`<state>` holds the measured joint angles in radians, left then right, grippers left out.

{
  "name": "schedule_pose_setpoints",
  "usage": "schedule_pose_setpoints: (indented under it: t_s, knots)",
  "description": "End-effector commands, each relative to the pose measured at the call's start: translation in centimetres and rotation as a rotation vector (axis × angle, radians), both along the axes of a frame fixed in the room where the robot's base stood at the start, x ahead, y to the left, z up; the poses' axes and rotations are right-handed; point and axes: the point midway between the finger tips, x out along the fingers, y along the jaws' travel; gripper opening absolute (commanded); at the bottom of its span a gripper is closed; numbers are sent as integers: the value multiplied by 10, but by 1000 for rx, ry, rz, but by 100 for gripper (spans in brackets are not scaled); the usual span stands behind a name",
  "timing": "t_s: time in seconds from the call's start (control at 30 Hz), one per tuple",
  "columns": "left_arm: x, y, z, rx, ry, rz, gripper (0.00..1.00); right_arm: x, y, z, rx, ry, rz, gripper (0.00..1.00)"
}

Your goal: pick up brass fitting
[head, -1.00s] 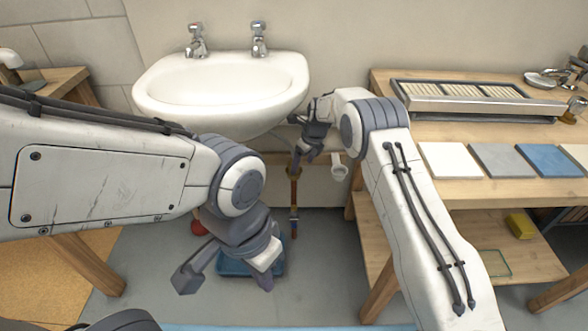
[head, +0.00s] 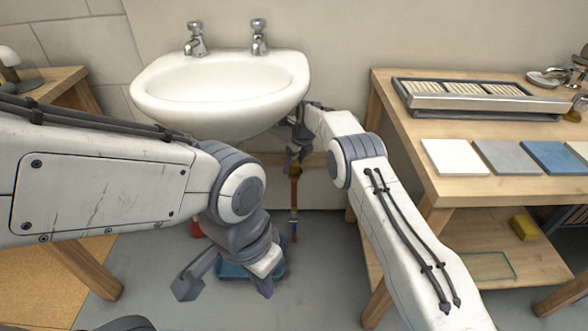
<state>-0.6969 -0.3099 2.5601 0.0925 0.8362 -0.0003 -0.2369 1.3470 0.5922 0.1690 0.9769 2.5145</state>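A small brass-coloured piece (head: 575,112) lies on the right bench near the right picture edge, beside the long metal tray. Another brass-coloured part (head: 295,171) shows below the sink, at the top of a thin upright copper-coloured pipe (head: 294,195). I cannot tell which is the brass fitting. My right gripper (head: 298,160) points down under the sink's right side, just above and partly over that upper part. Its fingers are small and dark, and I cannot tell whether they touch it. My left gripper (head: 226,286) is open and empty, above the floor in front of the sink.
The white sink (head: 215,108) overhangs my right gripper. A blue container (head: 238,272) stands on the floor behind my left gripper, with a red object (head: 196,229) near it. The right bench (head: 455,190) holds sample tiles; its lower shelf holds a yellow block (head: 523,228).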

Motion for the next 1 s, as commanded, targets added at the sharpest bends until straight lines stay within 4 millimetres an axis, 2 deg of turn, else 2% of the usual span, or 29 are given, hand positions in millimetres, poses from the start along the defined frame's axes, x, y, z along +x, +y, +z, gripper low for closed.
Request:
schedule_pose_setpoints:
  t_s: [0.03, 0.1, 0.17, 0.47, 0.7, 1.0]
  knots:
    - [0, 0, 0, 0, 0, 0, 0, 0, 0, 0, 0, 0, 0, 49]
    - [0, 0, 0, 0, 0, 0, 0, 0, 0, 0, 0, 0, 0, 22]
    - [0, 0, 0, 0, 0, 0, 0, 0, 0, 0, 0, 0, 0, 0]
    - [0, 0, 1, 0, 0, 0, 0, 0, 0, 2, 1, -2, 0, 0]
    - [0, 0, 12, 0, 0, 0, 0, 1, 0, 22, 1, -4, 0, 0]
    - [0, 0, 18, 0, 0, 0, 0, -2, 1, 18, 2, -65, 0, 0]
